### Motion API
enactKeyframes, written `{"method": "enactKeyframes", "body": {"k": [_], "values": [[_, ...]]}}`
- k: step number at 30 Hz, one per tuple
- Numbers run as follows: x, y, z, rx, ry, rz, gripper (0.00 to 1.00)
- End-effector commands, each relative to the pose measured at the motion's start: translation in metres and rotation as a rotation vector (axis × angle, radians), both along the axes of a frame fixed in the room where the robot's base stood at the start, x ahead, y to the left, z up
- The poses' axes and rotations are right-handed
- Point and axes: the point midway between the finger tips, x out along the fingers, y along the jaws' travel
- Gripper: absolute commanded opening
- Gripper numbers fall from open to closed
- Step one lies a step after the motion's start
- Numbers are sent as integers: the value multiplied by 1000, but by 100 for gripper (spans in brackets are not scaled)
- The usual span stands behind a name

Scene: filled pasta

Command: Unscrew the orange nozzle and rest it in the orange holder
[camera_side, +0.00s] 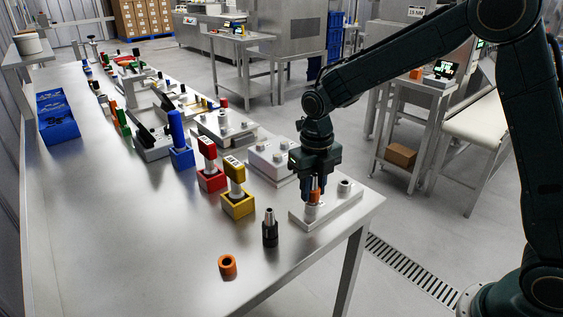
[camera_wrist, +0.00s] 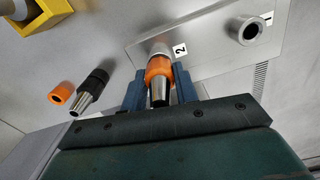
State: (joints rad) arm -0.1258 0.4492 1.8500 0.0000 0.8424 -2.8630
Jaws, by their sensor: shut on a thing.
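My gripper (camera_side: 315,184) points down at the near end of the bench, shut on the orange nozzle (camera_side: 315,197). In the wrist view my gripper (camera_wrist: 159,88) has its blue fingers on both sides of the orange nozzle (camera_wrist: 158,70), which has a metal tip. The nozzle is upright at post 2 of a pale plate (camera_side: 343,209); whether its thread is engaged cannot be seen. The orange holder (camera_side: 229,271) is an empty round cup standing on the bench at the front left; it also shows in the wrist view (camera_wrist: 65,88).
A black nozzle with a metal tip (camera_side: 270,231) stands between the orange holder and the plate. Bare post 1 (camera_wrist: 250,31) is on the same plate. Yellow (camera_side: 238,205), red (camera_side: 211,179) and blue (camera_side: 181,156) blocks stand behind. The bench left of the orange holder is clear.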

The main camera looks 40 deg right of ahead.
Motion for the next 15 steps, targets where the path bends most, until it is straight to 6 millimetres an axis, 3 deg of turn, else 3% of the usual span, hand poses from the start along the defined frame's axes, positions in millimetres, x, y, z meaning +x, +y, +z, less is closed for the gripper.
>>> {"method": "enactKeyframes", "body": {"k": [8, 9, 12, 15], "values": [[0, 0, 0, 0, 0, 13, 2], [0, 0, 0, 0, 0, 13, 35], [0, 0, 0, 0, 0, 12, 55], [0, 0, 0, 0, 0, 12, 55]]}}
